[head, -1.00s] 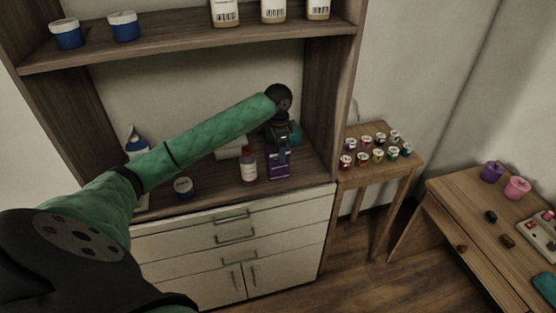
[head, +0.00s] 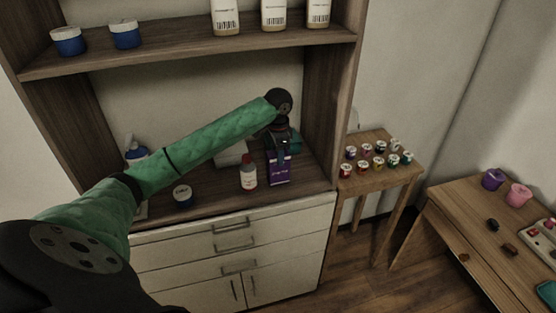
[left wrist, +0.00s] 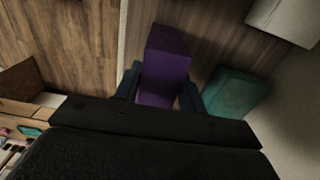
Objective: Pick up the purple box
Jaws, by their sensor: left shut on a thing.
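The purple box (head: 279,170) stands upright on the cabinet's counter, near its right side wall. My left gripper (head: 278,150) comes down on it from above, with its fingers around the top of the box. In the left wrist view, the purple box (left wrist: 165,65) sits between the two fingers of my left gripper (left wrist: 160,88), which is shut on it. I cannot tell whether the box is lifted off the counter. My right gripper is not in view.
The shelf (head: 190,50) overhangs the counter, and the cabinet's side wall (head: 318,110) is close on the right.

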